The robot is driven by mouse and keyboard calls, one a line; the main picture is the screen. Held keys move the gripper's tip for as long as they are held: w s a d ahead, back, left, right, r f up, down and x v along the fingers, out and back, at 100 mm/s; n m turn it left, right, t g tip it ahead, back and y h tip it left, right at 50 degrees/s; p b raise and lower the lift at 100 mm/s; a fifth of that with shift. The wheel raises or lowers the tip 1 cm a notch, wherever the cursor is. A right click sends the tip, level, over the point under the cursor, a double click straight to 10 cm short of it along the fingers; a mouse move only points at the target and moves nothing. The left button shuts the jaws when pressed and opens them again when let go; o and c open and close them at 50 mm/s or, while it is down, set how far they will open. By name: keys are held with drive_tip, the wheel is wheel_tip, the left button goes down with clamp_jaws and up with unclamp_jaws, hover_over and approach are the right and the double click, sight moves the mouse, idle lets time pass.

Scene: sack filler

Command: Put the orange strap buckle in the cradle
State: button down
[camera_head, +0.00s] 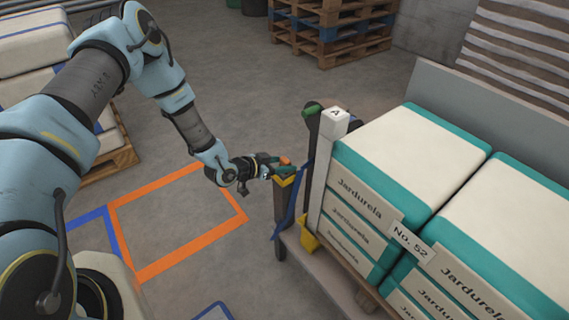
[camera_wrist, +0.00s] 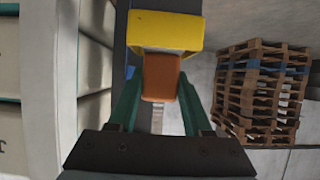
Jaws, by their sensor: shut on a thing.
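The orange strap buckle (camera_head: 286,160) is between the green fingers of my gripper (camera_head: 284,166), at the top of a dark post beside the sack stack. The buckle also shows in the wrist view (camera_wrist: 161,77), with a green finger on each side. My gripper is shut on it. The yellow cradle (camera_head: 286,181) is on the post top, close to the fingertips; it shows in the wrist view (camera_wrist: 164,31) just beyond the buckle. The buckle's far end meets the cradle's edge in that view. I cannot tell whether it touches or sits inside.
A white post marked A (camera_head: 332,130) and stacked Jardurela sacks (camera_head: 405,160) stand close to the right of my gripper. A blue strap (camera_head: 292,212) hangs by the dark post (camera_head: 280,212). An orange floor outline (camera_head: 190,255) surrounds bare floor. Pallets (camera_head: 335,30) stand behind.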

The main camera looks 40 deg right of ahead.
drive_tip(key=shift+c, duration=1.6)
unclamp_jaws()
drive_tip(key=shift+f, duration=0.1)
